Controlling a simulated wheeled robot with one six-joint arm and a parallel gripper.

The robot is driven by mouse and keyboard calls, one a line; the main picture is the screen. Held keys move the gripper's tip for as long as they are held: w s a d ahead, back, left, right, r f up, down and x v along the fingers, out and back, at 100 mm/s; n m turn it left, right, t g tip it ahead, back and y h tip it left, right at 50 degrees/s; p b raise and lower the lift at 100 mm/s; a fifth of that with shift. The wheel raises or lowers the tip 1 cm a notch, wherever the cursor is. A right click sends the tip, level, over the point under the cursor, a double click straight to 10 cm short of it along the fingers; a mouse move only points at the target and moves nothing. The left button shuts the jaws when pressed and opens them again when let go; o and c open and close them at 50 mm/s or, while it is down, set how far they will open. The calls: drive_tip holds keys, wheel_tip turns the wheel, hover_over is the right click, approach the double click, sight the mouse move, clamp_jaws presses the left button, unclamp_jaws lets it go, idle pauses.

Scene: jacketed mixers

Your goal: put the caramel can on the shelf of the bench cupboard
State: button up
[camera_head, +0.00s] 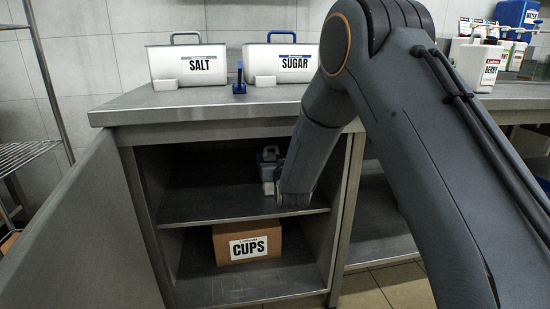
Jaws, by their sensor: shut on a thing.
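A small pale grey-white can (268,170) with a handle on top is inside the open bench cupboard, above its shelf (215,205). It is partly hidden by the end of my arm. I take it as the caramel can, but no label is readable. My gripper (281,178) is inside the cupboard beside the can, mostly hidden behind my wrist, and is shut on it. I cannot tell whether the can's base touches the shelf.
The cupboard door (85,240) stands open at left. A CUPS box (247,243) is below the shelf. SALT (187,66) and SUGAR (280,64) containers and a small blue item (239,80) stand on the bench top. The shelf's left part is clear.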

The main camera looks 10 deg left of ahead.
drive_tip(key=shift+r, duration=0.1)
drive_tip(key=o, duration=2.1)
